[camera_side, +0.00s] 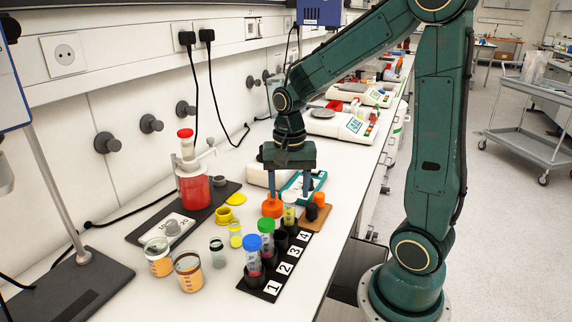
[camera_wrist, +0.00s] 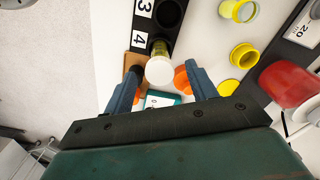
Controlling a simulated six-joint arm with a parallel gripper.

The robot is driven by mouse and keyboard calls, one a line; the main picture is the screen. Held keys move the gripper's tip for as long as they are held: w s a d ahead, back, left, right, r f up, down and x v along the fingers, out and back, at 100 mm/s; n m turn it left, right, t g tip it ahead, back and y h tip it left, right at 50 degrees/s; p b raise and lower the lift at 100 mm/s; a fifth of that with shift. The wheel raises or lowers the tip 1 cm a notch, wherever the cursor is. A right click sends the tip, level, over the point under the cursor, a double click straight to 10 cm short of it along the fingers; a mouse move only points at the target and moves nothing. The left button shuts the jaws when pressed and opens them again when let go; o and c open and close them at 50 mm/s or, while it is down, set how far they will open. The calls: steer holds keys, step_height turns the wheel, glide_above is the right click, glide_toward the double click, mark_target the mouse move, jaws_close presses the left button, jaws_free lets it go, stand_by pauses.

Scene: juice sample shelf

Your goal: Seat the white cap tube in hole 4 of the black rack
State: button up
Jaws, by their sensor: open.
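The white cap tube (camera_side: 289,212) stands in hole 4 of the black rack (camera_side: 246,284), its lower end inside the holder. It looks upright, with yellowish contents. In the wrist view its white cap (camera_wrist: 160,71) faces the camera, beside the label 4 on the rack (camera_wrist: 150,23). My gripper (camera_side: 290,194) points down over the tube. In the wrist view my gripper (camera_wrist: 163,68) is open, with one finger on each side of the cap and visible gaps. Hole 3 (camera_wrist: 168,13) is empty. How deep the tube sits is hard to tell.
A blue cap tube (camera_side: 252,257) and a green cap tube (camera_side: 266,235) stand in holes 1 and 2. An orange cap (camera_side: 272,206) and a brown block with a dark vial (camera_side: 315,212) lie close to the fingers. Open jars (camera_side: 188,272) and a red bottle (camera_side: 193,187) stand left.

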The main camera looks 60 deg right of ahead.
step_height(320, 180, up, 9)
steer(key=shift+r, duration=0.2)
stand_by(0.3)
steer(key=shift+s+a, duration=0.1)
steer(key=s+a+r+n+t, duration=0.1)
steer(key=s+a+n+t, duration=0.4)
steer(key=s+a+n, duration=0.4)
steer(key=s+n, duration=0.1)
steer(key=n, duration=0.2)
steer(key=shift+s+a+n+t, duration=0.15)
steer(key=shift+s+n+t, duration=0.1)
steer(key=shift+n+t, duration=0.05)
